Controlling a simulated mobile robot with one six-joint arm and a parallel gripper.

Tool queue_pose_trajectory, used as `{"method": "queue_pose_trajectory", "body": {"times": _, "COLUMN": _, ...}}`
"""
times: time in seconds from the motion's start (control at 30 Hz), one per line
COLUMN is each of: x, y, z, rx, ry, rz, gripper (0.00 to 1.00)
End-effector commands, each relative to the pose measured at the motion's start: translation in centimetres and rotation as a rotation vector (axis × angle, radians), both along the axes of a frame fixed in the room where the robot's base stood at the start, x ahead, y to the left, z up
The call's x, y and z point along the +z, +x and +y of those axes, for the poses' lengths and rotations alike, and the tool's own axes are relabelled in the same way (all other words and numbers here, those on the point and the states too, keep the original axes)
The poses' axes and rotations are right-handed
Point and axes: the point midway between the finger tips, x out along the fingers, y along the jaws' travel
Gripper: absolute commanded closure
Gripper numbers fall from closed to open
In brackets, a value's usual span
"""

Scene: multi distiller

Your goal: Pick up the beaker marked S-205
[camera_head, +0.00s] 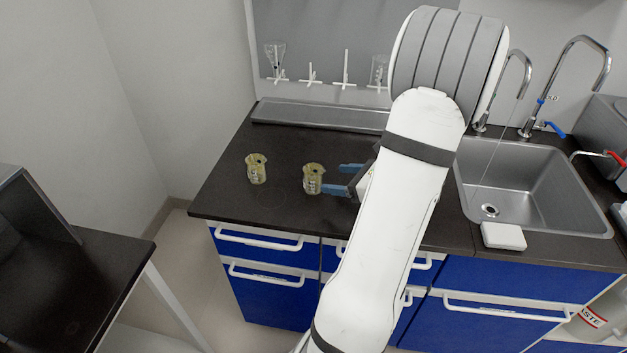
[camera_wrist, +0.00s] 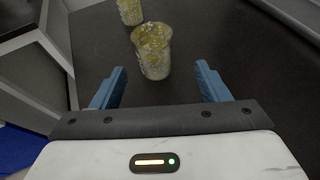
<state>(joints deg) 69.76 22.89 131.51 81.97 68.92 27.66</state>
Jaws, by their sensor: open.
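Two beakers with yellowish contents stand upright on the dark counter. The left beaker (camera_head: 256,170) is farther from my gripper, and the right beaker (camera_head: 313,179) is nearer. In the wrist view the near beaker (camera_wrist: 152,50) stands just beyond the fingertips, roughly centred between them, and the far beaker (camera_wrist: 130,11) is behind it, partly cut off by the frame. The markings are too small to read, so I cannot tell which is S-205. My gripper (camera_head: 340,178) is open and empty, its blue fingers pointing left toward the right beaker; the fingers also show in the wrist view (camera_wrist: 158,82).
The dark counter (camera_head: 270,210) is clear around the beakers. A steel ledge (camera_head: 320,115) and a drying rack with pegs (camera_head: 312,75) are behind. A sink (camera_head: 530,185) with taps is at the right. Blue drawers (camera_head: 262,240) lie below the counter's front edge.

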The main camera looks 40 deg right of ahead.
Motion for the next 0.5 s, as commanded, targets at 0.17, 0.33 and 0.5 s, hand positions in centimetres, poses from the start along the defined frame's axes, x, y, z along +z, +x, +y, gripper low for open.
{"method": "queue_pose_trajectory", "body": {"times": 0.17, "x": -1.1, "y": 2.4, "z": 0.9, "rx": 0.004, "ry": 0.000, "rz": 0.001, "gripper": 0.31}}
{"method": "queue_pose_trajectory", "body": {"times": 0.33, "x": -1.6, "y": 3.3, "z": 1.3, "rx": 0.002, "ry": 0.000, "rz": 0.002, "gripper": 0.31}}
{"method": "queue_pose_trajectory", "body": {"times": 0.5, "x": -2.7, "y": 5.2, "z": 2.5, "rx": 0.006, "ry": 0.002, "rz": 0.003, "gripper": 0.31}}
